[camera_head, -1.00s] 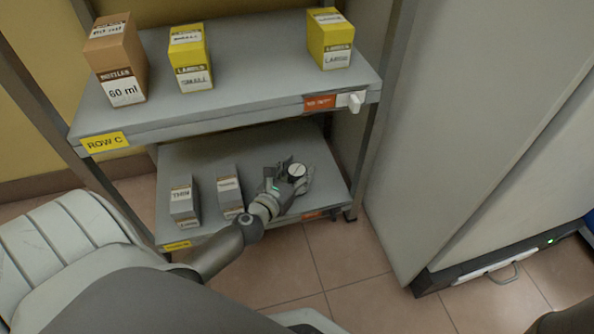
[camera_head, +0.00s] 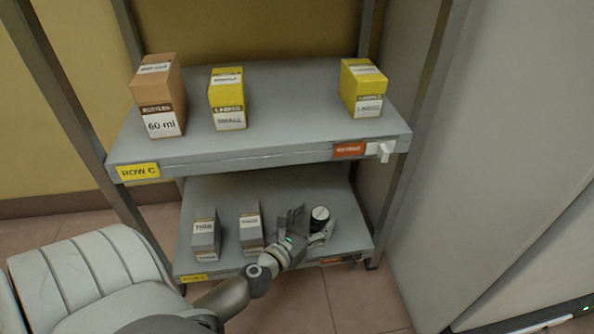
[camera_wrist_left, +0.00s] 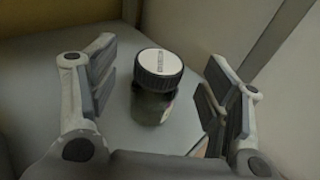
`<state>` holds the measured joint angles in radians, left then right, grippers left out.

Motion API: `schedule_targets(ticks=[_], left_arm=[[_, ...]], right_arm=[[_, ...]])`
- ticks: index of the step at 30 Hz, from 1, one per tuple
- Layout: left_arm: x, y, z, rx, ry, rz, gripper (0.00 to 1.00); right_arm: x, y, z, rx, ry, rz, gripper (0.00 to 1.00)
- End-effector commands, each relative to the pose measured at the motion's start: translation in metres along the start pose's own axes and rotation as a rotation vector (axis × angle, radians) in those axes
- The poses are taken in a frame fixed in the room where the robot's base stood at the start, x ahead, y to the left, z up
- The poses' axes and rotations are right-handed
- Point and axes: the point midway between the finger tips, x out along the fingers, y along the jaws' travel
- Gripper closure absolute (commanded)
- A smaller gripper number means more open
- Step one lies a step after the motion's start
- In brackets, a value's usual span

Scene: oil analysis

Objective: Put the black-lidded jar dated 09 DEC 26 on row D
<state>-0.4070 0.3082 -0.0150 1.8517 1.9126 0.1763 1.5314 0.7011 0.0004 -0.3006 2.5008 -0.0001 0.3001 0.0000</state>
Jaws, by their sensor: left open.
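A black-lidded jar (camera_head: 320,214) stands upright on the lower shelf (camera_head: 345,236), toward its right side. In the left wrist view the jar (camera_wrist_left: 157,85) shows a black ridged lid with a white top label; its print is too small to read. My left gripper (camera_head: 308,224) reaches low over that shelf. Its fingers (camera_wrist_left: 165,95) are open, one on each side of the jar with gaps between. The yellow tag (camera_head: 194,278) on the lower shelf's front edge is too small to read. My right gripper is out of view.
Two grey boxes (camera_head: 205,236) (camera_head: 250,230) stand left of my gripper on the lower shelf. The upper shelf (camera_head: 290,120), tagged ROW C, hangs above and carries a brown box (camera_head: 159,98) and two yellow boxes (camera_head: 227,100) (camera_head: 362,90). A shelf post (camera_head: 400,170) stands at the right.

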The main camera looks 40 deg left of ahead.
Motion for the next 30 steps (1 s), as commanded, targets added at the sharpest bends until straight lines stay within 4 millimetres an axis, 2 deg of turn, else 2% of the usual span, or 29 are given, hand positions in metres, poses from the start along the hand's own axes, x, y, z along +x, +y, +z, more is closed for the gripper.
schedule_targets(ticks=[3, 9, 15, 21, 30], left_arm=[[-0.022, 0.000, -0.002, -0.002, 0.002, 0.000, 0.29], [-0.054, 0.000, -0.003, -0.002, 0.002, 0.001, 0.29], [-0.075, -0.001, -0.002, -0.002, 0.000, -0.001, 0.29], [-0.083, 0.000, 0.000, -0.001, -0.001, 0.000, 0.29], [-0.083, 0.000, 0.000, -0.001, 0.000, 0.000, 0.29]], right_arm=[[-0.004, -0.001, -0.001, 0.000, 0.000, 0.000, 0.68], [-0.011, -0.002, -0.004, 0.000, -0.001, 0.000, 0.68], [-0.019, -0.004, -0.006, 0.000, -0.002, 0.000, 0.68], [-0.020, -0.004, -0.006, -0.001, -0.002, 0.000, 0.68], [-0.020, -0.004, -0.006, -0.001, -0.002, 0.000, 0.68]])
